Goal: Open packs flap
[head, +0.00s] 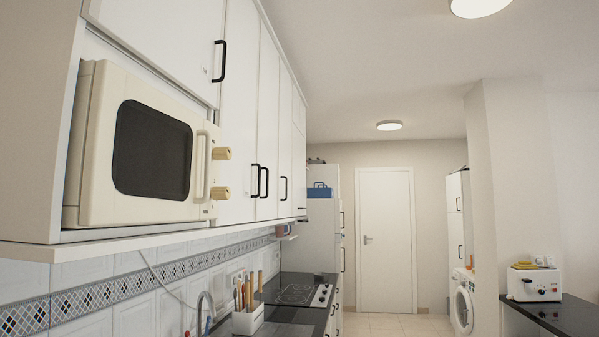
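I see no pack or flap that I can make out in the head view. Neither of my grippers is in the head view. The view looks slightly upward along a kitchen. A cream microwave (148,150) with a dark window and two gold knobs sits in an open cabinet bay at the left; its door is shut.
White wall cabinets (240,120) with black handles run along the left. Below are a utensil holder (248,319), a tap (205,308) and a black hob (298,290). A white toaster (535,284) stands on a dark counter at the right. Tiled floor leads to a closed white door (386,240).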

